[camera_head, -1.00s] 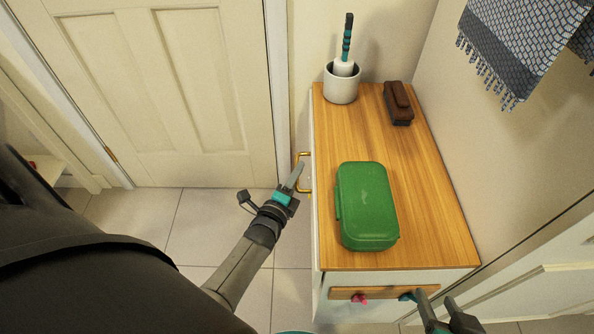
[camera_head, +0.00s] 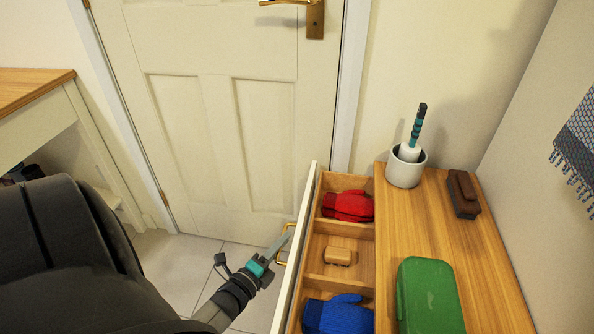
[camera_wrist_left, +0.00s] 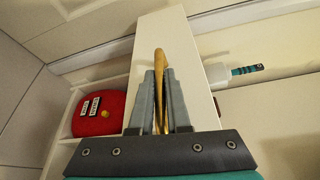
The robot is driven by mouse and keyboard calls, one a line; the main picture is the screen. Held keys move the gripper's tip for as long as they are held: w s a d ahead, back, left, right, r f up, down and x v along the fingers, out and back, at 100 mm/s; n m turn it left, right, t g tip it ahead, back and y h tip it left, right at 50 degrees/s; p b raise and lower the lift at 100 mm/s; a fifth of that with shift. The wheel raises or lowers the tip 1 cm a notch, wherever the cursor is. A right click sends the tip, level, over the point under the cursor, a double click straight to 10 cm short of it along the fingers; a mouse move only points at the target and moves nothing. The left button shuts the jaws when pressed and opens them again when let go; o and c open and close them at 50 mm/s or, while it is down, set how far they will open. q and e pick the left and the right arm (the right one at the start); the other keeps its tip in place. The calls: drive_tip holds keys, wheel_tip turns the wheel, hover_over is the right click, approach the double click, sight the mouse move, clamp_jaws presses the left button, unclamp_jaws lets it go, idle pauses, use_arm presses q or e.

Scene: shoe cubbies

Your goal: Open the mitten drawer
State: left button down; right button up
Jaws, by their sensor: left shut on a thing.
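The mitten drawer (camera_head: 301,225) is pulled out from the left side of the wooden-topped cabinet (camera_head: 447,240). Its far compartment holds a red mitten (camera_head: 348,206), the middle one a small wooden block-like item (camera_head: 338,256), the near one a blue mitten (camera_head: 338,316). My left gripper (camera_head: 287,240) is shut on the brass handle (camera_head: 282,257) on the drawer's front. My right gripper is not in view.
On the cabinet top are a green case (camera_head: 429,297), a grey cup with a brush (camera_head: 406,166) and a dark brown brush (camera_head: 463,194). A white panelled door (camera_head: 222,120) stands behind. Tiled floor (camera_head: 175,268) lies left of the drawer.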

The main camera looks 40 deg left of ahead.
use_arm(q)
drive_tip(key=shift+s+a, duration=0.25)
drive_tip(key=shift+a, duration=0.15)
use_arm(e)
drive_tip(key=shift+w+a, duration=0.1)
use_arm(q)
drive_tip(key=c, duration=0.9)
unclamp_jaws()
drive_tip(key=s+d+p, duration=0.1)
drive_tip(key=s, duration=0.4)
drive_tip(key=s+p, duration=0.1)
drive_tip(key=s, duration=0.4)
drive_tip(key=s+d+r+p, duration=0.1)
drive_tip(key=s, duration=0.4)
drive_tip(key=shift+d+r+p, duration=0.1)
drive_tip(key=shift+d+p, duration=0.2)
drive_tip(key=shift+p, duration=0.1)
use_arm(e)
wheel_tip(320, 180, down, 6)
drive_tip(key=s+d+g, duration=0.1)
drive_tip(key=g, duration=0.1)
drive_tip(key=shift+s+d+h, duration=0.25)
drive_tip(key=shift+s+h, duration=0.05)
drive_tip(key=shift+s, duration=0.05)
